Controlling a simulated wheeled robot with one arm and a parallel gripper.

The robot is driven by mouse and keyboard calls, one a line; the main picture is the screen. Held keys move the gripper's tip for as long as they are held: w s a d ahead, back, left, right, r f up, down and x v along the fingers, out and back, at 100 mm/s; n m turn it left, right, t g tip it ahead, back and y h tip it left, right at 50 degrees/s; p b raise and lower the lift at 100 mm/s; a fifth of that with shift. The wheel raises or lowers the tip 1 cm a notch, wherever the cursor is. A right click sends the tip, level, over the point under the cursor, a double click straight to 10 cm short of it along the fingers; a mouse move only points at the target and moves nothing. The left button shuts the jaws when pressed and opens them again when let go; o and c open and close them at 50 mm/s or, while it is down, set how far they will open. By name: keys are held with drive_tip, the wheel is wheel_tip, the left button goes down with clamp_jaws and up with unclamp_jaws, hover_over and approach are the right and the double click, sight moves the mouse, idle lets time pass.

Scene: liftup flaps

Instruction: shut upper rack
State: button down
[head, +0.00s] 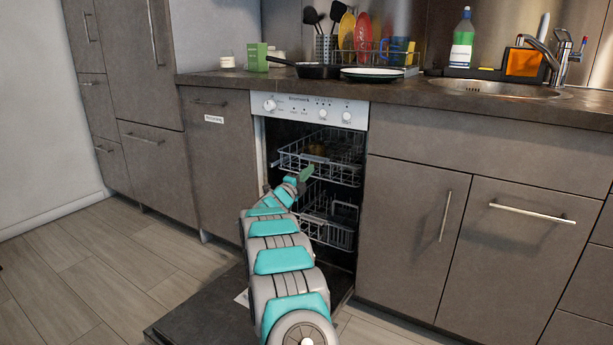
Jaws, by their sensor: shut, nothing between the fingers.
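The upper rack (342,172) is a grey wire basket inside the open dishwasher (311,108), below the white control panel. Its front rim sits near the front of the opening, but I cannot tell exactly how far out it is. A brownish item (317,149) lies in it. My gripper (307,172) is a small green tip at the rack's front lower edge. It looks shut and empty. I cannot tell whether it touches the rack. My arm hides the left part of the opening.
The lower rack (338,232) is inside below. The dishwasher door (190,313) lies folded down near the floor under my arm. Cabinets flank the opening. The counter (400,92) above holds a pan (318,71), a dish rack and a sink. Floor is clear at left.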

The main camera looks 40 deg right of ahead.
drive_tip(key=v, duration=1)
drive_tip(key=w+a+r+n+t+y+p, duration=0.25)
drive_tip(key=a+n+y, duration=0.25)
drive_tip(key=a, duration=0.3)
drive_tip(key=w+a+r+n+t+y+p, duration=0.1)
drive_tip(key=w+a+r+n+t+y, duration=0.3)
drive_tip(key=a, duration=0.4)
drive_tip(key=s+a+n+g+y+p, duration=0.1)
drive_tip(key=s+a+n+y, duration=0.45)
drive_tip(key=a, duration=0.45)
drive_tip(key=s+a+n+g+y+p, duration=0.1)
drive_tip(key=s+a+n+g+y, duration=0.1)
drive_tip(key=s+a+n+y, duration=0.5)
drive_tip(key=s+a+f+n+g+p, duration=0.1)
drive_tip(key=s+a+n+g, duration=0.15)
drive_tip(key=s+a, duration=0.45)
drive_tip(key=s+a+f+n+g+p, duration=0.1)
drive_tip(key=s+a+n+g+p, duration=0.15)
drive_tip(key=s, duration=0.85)
drive_tip(key=s+d+n+g+h, duration=0.1)
drive_tip(key=s+g, duration=0.3)
drive_tip(key=s, duration=1.2)
drive_tip(key=s+d+n+g+h+p, duration=0.1)
drive_tip(key=s+d+n+g, duration=0.2)
drive_tip(key=s, duration=1.2)
drive_tip(key=shift+s+f+n+g+h+p, duration=0.35)
drive_tip(key=shift+s+f+n+g, duration=0.1)
drive_tip(key=shift+n, duration=0.1)
